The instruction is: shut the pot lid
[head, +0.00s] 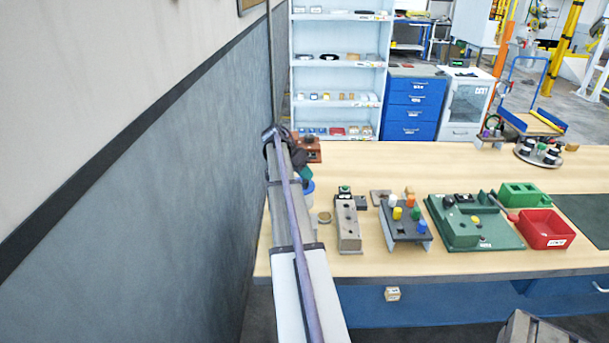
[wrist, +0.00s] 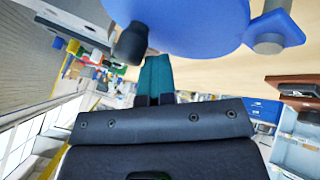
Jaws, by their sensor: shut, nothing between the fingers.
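The blue pot (head: 308,187) stands at the left end of the wooden table, mostly hidden behind my arm in the head view. In the wrist view a large smooth blue round part of it (wrist: 200,25) fills the top, cut off by the frame edge. A dark rounded knob (wrist: 131,44) and a blue lug with a grey bolt (wrist: 272,38) show beside it. I cannot tell how far the lid stands open. My gripper (wrist: 155,62) has teal fingers, shut and empty, with their tips close to the blue part; contact is unclear. It also shows in the head view (head: 305,173).
A brown block (head: 307,150) lies behind the pot. A round tan ring (head: 324,217) and a grey block fixture (head: 347,222) are to its right. A dark peg stand (head: 405,222), green board (head: 470,220) and red bin (head: 543,229) follow. The wall is close on the left.

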